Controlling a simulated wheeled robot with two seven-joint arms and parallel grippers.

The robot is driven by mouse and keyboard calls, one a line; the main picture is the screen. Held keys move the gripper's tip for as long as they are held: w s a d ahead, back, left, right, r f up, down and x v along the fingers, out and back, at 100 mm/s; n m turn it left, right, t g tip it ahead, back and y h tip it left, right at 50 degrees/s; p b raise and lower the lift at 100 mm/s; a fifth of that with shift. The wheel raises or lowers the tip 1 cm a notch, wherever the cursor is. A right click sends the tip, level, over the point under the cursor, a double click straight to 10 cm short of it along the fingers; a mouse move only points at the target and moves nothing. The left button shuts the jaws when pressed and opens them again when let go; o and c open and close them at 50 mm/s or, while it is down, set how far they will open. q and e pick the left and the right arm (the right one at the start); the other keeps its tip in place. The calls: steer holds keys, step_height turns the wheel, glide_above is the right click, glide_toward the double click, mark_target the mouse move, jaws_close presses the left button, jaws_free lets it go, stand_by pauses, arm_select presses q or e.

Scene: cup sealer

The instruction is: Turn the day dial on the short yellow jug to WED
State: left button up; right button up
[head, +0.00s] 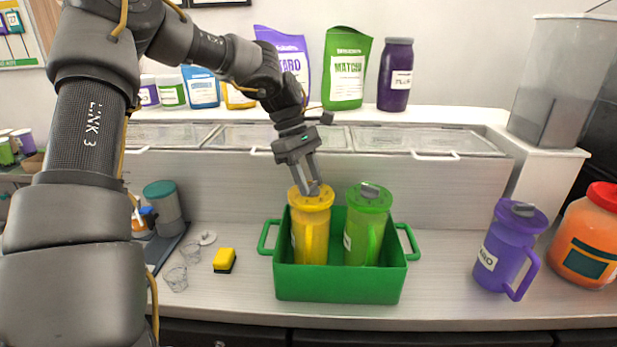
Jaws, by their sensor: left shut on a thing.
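The yellow jug (311,232) stands upright in the green crate (340,284), left of the green jug (369,222). Its yellow lid carries the day dial (322,201) on top. My left gripper (310,185) reaches down from above, its fingers shut on the dial's grey knob. The fingers hide most of the knob, and the day marks are too small to read. My right gripper is not in view.
A purple jug (511,248) and an orange jar (588,236) stand on the counter at right. A yellow sponge (224,259) and clear cups (176,277) lie left of the crate. Pouches, including a green one (346,70), line the shelf behind.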

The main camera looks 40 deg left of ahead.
arm_select(q)
steer(key=shift+m, duration=0.7)
steer(key=shift+g, duration=0.3)
steer(key=o, duration=1)
